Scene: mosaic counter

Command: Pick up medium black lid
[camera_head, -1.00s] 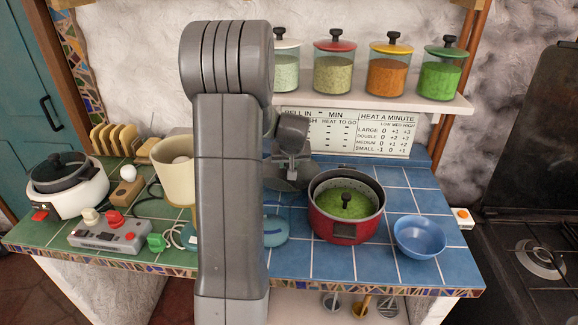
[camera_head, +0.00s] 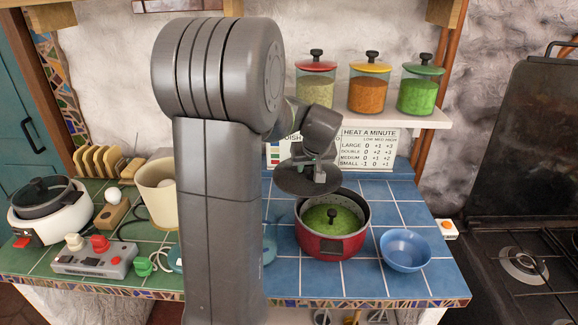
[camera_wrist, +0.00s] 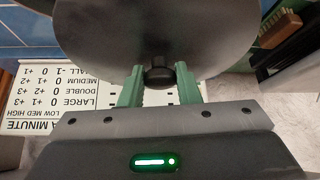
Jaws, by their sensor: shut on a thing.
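A dark grey-black round lid (camera_head: 296,184) hangs in the air just behind and above the left rim of the red pot in the head view. It fills the upper part of the wrist view (camera_wrist: 150,35). My gripper (camera_wrist: 159,82) is shut on the lid's small black knob, with a green finger on each side of it. In the head view my gripper (camera_head: 318,160) sits above the lid, and my arm hides part of the counter. Another dark lid (camera_head: 40,193) with a black knob sits on the white cooker at the far left.
The red pot (camera_head: 330,246) holds a green disc with a black knob. A blue bowl (camera_head: 405,251) stands right of it. Lidded jars (camera_head: 369,88) line the shelf above. The grey control box (camera_head: 93,259) and cream container (camera_head: 158,193) stand left. Blue tiles are clear behind the bowl.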

